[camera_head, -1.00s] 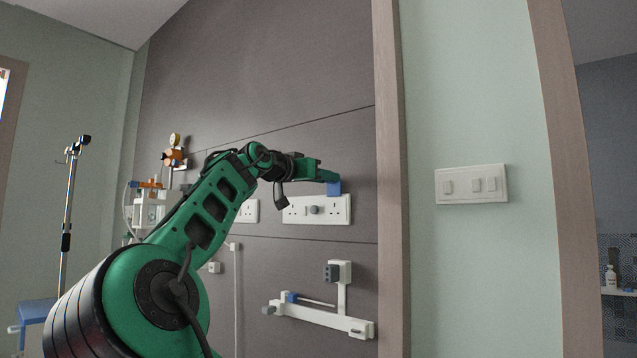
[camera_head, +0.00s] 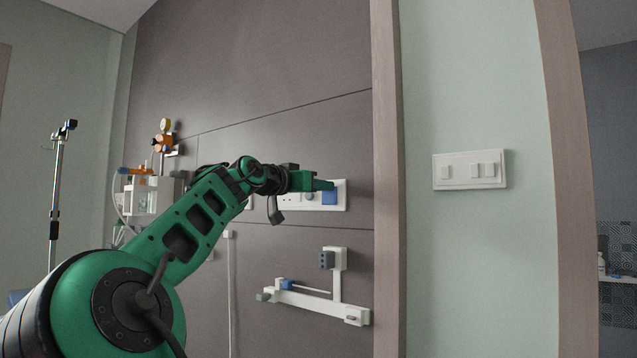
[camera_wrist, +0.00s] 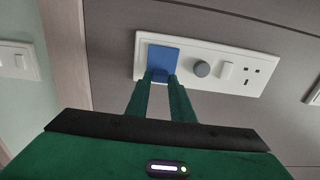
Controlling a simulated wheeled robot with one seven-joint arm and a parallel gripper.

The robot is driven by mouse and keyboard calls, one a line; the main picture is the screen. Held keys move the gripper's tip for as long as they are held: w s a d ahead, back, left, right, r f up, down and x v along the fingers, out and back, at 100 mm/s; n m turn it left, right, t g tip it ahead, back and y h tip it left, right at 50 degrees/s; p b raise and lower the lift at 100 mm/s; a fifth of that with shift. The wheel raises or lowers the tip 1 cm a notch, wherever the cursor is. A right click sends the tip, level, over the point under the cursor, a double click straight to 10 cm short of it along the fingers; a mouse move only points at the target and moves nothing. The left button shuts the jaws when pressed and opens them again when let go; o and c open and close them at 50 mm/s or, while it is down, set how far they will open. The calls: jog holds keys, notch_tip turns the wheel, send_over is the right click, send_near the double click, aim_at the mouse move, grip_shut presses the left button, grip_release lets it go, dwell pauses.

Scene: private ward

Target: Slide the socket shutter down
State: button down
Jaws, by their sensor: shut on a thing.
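The blue socket shutter (camera_head: 329,197) sits at the right end of a white socket panel (camera_head: 341,206) on the grey wall. In the wrist view the shutter (camera_wrist: 163,59) covers the panel's left end, beside a round grey knob (camera_wrist: 202,69), a switch and an uncovered socket on the white panel (camera_wrist: 240,85). My gripper (camera_wrist: 161,80) is shut on a small tab at the shutter's lower edge. In the head view my gripper (camera_head: 326,185) reaches across the panel and hides part of it. Any socket behind the shutter is hidden.
A white light switch plate (camera_head: 470,170) is on the green wall to the right, past a wooden post (camera_head: 389,180). Below the panel is a white wall rail with a bracket (camera_head: 320,303). Medical wall equipment (camera_head: 150,195) and a pole stand (camera_head: 56,200) are at the left.

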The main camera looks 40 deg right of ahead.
jog(key=shift+w+a+f, duration=0.1)
jog(key=shift+w+f, duration=0.1)
jog(key=c, duration=1.5)
grip_release()
jog(key=shift+w, duration=0.1)
jog(key=a, duration=0.3)
jog(key=s+a, duration=0.1)
jog(key=a, duration=0.6)
jog(key=shift+s+a, duration=0.25)
jog(key=shift+s, duration=0.15)
